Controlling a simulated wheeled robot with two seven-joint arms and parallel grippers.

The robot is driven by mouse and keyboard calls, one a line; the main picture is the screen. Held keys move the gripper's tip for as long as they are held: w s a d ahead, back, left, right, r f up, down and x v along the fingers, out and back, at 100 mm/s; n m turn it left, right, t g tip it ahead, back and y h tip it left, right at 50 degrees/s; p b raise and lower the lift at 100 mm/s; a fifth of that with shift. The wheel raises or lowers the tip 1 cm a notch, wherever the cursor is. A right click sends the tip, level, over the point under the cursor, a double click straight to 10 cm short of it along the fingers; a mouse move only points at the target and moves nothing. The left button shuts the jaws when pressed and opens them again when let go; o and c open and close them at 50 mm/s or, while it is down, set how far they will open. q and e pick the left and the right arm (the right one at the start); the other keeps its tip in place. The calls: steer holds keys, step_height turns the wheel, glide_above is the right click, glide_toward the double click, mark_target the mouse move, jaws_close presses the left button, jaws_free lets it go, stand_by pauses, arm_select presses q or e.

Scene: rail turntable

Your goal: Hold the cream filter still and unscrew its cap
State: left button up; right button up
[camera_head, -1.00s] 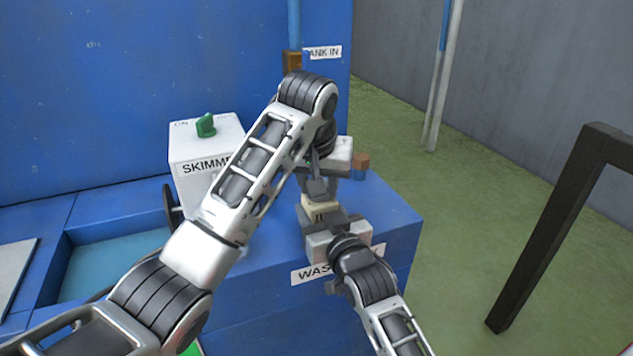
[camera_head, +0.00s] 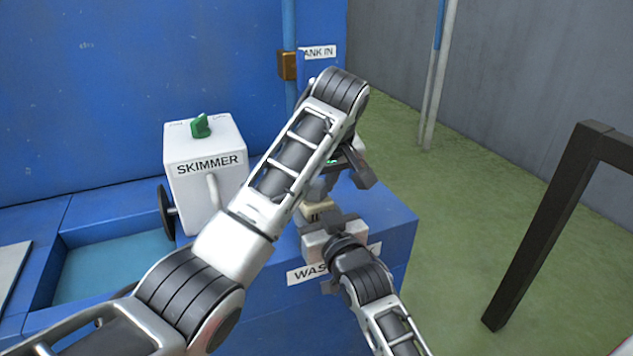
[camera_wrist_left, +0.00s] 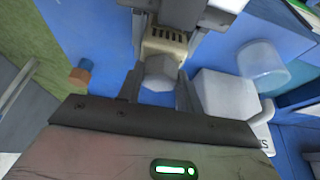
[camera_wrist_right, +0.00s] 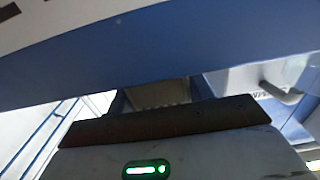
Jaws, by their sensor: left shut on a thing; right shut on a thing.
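The cream filter (camera_head: 314,210) is mostly hidden behind my arms in the head view, above the blue ledge. In the left wrist view the cream filter body (camera_wrist_left: 166,42) has a grey faceted cap (camera_wrist_left: 160,73) at its near end. My left gripper (camera_wrist_left: 160,90) is shut on the cap, one finger on each side; it is partly hidden in the head view (camera_head: 318,190). My right gripper (camera_head: 325,225) is shut on the filter body. In the right wrist view the shaded filter (camera_wrist_right: 157,95) shows between its fingers.
A white SKIMMER box (camera_head: 203,185) with a green knob (camera_head: 201,126) stands left of the filter. A blue pool (camera_head: 115,265) lies further left. A brown fitting (camera_wrist_left: 79,76) is near the ledge edge. A dark post frame (camera_head: 545,230) stands at right.

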arm_select(q)
steer(key=n, duration=0.1)
steer(key=n+g+y, duration=0.1)
steer(key=n, duration=0.1)
steer(key=shift+w+d+n, duration=0.1)
steer(key=shift+d+n, duration=0.1)
steer(key=shift+n, duration=0.1)
steer(key=shift+w+a+n+y, duration=0.1)
steer(key=shift+n+y, duration=0.2)
steer(key=shift+n, duration=0.9)
steer(key=o, duration=1.2)
steer(key=shift+c, duration=0.2)
steer(key=shift+o, duration=0.5)
steer(key=shift+r, duration=2)
